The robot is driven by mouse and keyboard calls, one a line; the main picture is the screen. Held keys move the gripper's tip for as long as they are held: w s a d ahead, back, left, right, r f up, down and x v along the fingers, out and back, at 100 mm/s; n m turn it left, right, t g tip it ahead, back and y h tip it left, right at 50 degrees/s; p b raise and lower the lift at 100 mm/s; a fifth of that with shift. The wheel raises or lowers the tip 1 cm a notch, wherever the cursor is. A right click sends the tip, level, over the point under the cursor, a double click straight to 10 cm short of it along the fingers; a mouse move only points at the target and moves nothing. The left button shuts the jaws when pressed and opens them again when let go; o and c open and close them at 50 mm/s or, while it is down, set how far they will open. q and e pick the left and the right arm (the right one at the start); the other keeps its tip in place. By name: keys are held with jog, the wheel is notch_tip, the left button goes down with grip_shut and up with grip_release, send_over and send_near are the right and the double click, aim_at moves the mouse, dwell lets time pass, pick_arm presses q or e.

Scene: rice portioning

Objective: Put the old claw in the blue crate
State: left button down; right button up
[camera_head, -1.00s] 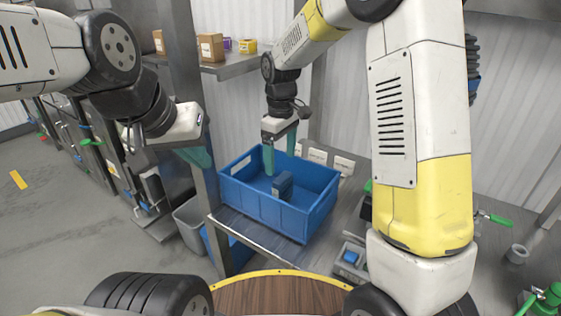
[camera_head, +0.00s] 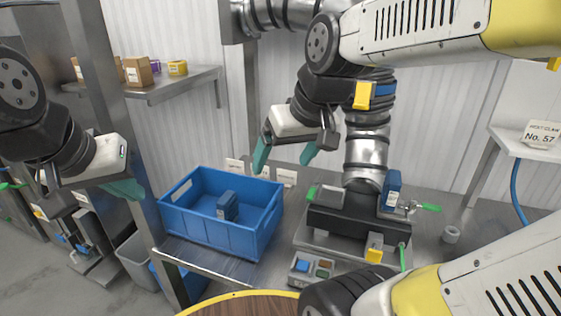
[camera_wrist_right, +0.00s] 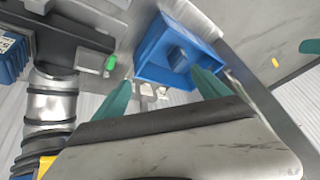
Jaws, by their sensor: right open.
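The blue crate (camera_head: 205,233) stands on a metal bench left of centre in the head view. A small blue-grey block-like part (camera_head: 228,206), which looks to be the old claw, lies inside it. Both show in the right wrist view, the crate (camera_wrist_right: 150,72) and the part (camera_wrist_right: 178,59). My right gripper (camera_head: 281,167) is open and empty, its teal fingers apart, above and just right of the crate, not touching it. My left gripper (camera_head: 125,190) is left of the crate, over the floor side; its teal fingers overlap, so its opening is unclear.
A dark machine (camera_head: 345,222) with a ribbed metal pipe stands on the bench right of the crate. A button box (camera_head: 311,268) sits in front of it. A shelf with cartons (camera_head: 138,71) is behind left. A metal post stands at the crate's left.

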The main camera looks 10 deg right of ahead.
jog(key=shift+s+d+f+m+t, duration=0.15)
jog(key=shift+s+m, duration=0.1)
jog(key=shift+s, duration=0.3)
jog(key=shift+s+d+r+m+t, duration=0.1)
jog(key=shift+s+d+m+t, duration=0.15)
jog(key=shift+s, duration=0.35)
jog(key=shift+s+d+f+m+t, duration=0.1)
jog(key=shift+s+m, duration=0.2)
jog(key=shift+s, duration=0.25)
jog(key=shift+c, duration=0.5)
